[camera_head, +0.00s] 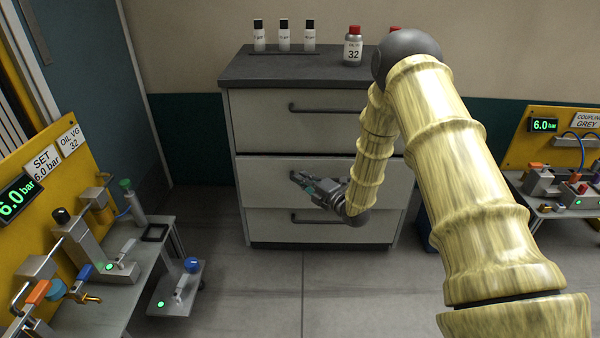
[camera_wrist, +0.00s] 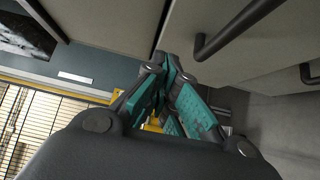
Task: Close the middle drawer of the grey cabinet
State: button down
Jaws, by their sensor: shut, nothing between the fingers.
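The grey cabinet (camera_head: 234,200) stands against the back wall with three stacked drawers. Its middle drawer (camera_head: 262,175) has a pale front that looks slightly forward of the drawer below; how far out it is, I cannot tell. My gripper (camera_head: 298,178) is shut and empty at the middle drawer's front, left of its centre, and hides the handle area there. In the wrist view, my closed fingertips (camera_wrist: 168,62) are close to a pale drawer front, beside a dark bar handle (camera_wrist: 232,32). Contact is not clear.
The top drawer (camera_head: 260,120) and bottom drawer (camera_head: 268,226) have dark bar handles. Bottles (camera_head: 353,46) stand on the cabinet top. A bench with fittings (camera_head: 110,265) is at left, another (camera_head: 565,185) at right. The floor (camera_head: 340,290) before the cabinet is clear.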

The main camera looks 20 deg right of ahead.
aim_at(324, 159)
jog(key=p+v, duration=0.1)
jog(key=v, duration=0.6)
jog(key=shift+s, duration=0.15)
jog(key=c, duration=2)
grip_release()
jog(key=shift+s+f, duration=0.15)
jog(key=shift+o, duration=1.4)
jog(key=d+f+g+b, duration=0.1)
jog(key=d+f+b, duration=0.2)
jog(key=d, duration=0.3)
jog(key=shift+d+f+m+b, duration=0.3)
jog(key=shift+d+f+b, duration=0.1)
jog(key=shift+b, duration=0.3)
jog(key=d+b, duration=0.3)
jog(key=d, duration=0.3)
jog(key=shift+m+g, duration=0.3)
jog(key=shift+m, duration=0.1)
jog(key=b+x, duration=0.2)
jog(key=x, duration=0.8)
jog(key=shift+w, duration=0.4)
jog(key=shift+c, duration=0.2)
jog(key=shift+f, duration=0.1)
grip_shut()
